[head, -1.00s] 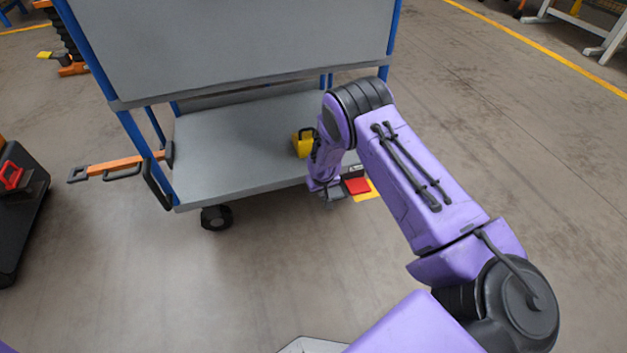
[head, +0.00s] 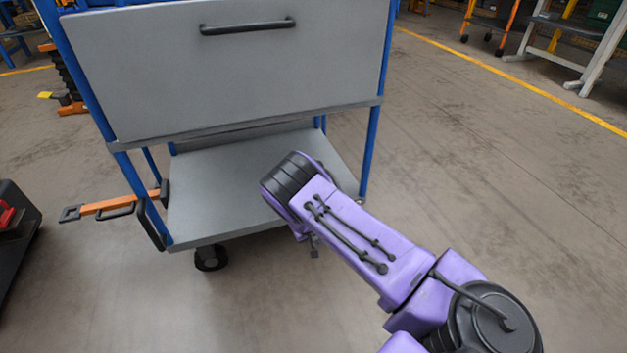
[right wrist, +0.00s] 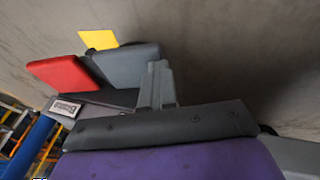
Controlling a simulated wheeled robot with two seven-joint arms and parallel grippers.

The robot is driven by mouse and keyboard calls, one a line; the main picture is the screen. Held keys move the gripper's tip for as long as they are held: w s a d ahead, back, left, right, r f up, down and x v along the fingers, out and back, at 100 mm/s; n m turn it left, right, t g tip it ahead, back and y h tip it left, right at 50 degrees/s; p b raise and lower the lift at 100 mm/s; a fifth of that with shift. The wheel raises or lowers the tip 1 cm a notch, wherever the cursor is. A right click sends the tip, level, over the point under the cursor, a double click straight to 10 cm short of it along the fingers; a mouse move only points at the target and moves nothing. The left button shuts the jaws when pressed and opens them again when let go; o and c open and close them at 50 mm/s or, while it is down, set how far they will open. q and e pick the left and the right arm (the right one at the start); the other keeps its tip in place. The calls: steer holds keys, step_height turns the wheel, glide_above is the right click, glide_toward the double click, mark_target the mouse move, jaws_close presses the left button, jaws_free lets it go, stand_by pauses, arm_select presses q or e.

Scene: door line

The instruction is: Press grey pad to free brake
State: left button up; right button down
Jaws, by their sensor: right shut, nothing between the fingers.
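The grey pad (right wrist: 128,64) shows in the right wrist view, beside a red pad (right wrist: 60,72) and in front of a yellow plate (right wrist: 98,40). A small label (right wrist: 66,108) sits below the red pad. My right gripper (right wrist: 158,80) is shut and empty, its fingertips close to the right edge of the grey pad; I cannot tell if they touch. In the head view the right gripper (head: 314,245) shows only in part at the cart's lower front edge, and my arm hides the pads. My left gripper is not in view.
The cart has a grey upper panel with a black handle (head: 247,27), blue posts and a lower shelf (head: 215,185). An orange bar (head: 110,206) sticks out from its left side. A black case (head: 15,235) stands at far left. The floor in front is clear.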

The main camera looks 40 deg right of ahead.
steer(key=w+p+v, duration=0.2)
steer(key=p+v, duration=0.6)
steer(key=v, duration=0.5)
steer(key=shift+s+a+r, duration=0.2)
steer(key=shift+s+r, duration=0.25)
steer(key=shift+r, duration=0.05)
